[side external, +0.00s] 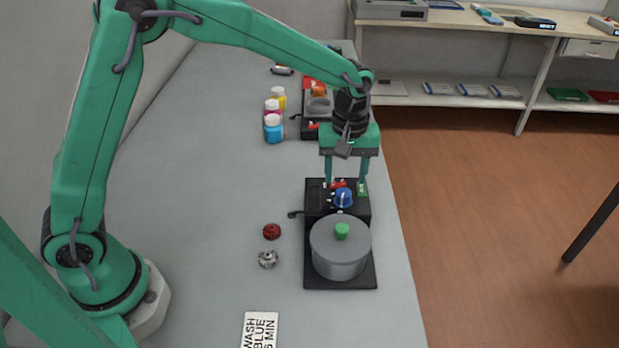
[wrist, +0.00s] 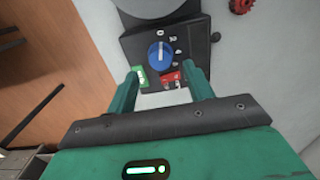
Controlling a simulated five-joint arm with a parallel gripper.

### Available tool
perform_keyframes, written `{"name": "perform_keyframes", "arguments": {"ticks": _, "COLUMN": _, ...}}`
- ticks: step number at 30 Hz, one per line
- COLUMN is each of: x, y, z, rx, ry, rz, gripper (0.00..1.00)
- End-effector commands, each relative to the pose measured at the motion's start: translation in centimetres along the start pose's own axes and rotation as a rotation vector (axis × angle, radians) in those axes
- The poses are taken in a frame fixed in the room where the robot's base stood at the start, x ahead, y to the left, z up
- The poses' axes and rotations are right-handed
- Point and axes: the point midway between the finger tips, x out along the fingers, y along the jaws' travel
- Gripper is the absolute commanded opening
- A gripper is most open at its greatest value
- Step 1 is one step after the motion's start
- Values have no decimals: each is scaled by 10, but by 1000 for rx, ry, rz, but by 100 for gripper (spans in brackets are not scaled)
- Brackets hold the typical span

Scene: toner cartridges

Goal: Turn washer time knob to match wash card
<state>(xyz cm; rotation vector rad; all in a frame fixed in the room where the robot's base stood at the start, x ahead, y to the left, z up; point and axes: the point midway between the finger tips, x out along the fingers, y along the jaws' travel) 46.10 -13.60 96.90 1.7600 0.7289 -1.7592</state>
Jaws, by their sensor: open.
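The wash card (side external: 260,330) lies at the front edge of the side view, partly cut off; it reads WASH, BLUE and a number of MIN that I cannot read surely. The washer (side external: 340,245) is a black unit with a grey lidded drum and a green lid knob (side external: 342,230). Its blue time knob (side external: 343,198) sits on the panel behind the drum. In the wrist view the blue knob (wrist: 160,55) has a white pointer line and numbers around it. My gripper (side external: 346,182) is open above the panel's far end, fingers pointing down, apart from the knob.
A green switch (wrist: 141,78) and a red switch (wrist: 170,80) sit beside the knob. A red gear (side external: 271,231) and a metal gear (side external: 268,259) lie left of the washer. Several bottles (side external: 273,128) and a second black unit (side external: 316,125) stand farther back.

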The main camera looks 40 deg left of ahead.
Motion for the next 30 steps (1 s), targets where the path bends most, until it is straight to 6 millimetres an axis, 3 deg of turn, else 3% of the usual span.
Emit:
{"name": "perform_keyframes", "arguments": {"ticks": 10, "x": 39, "y": 0, "z": 0, "rx": 0, "ry": -1, "rz": -2, "gripper": 52}}
{"name": "perform_keyframes", "arguments": {"ticks": 23, "x": 46, "y": 0, "z": 0, "rx": 0, "ry": 0, "rz": -1, "gripper": 52}}
{"name": "perform_keyframes", "arguments": {"ticks": 30, "x": 46, "y": 0, "z": 0, "rx": 0, "ry": 0, "rz": -1, "gripper": 7}}
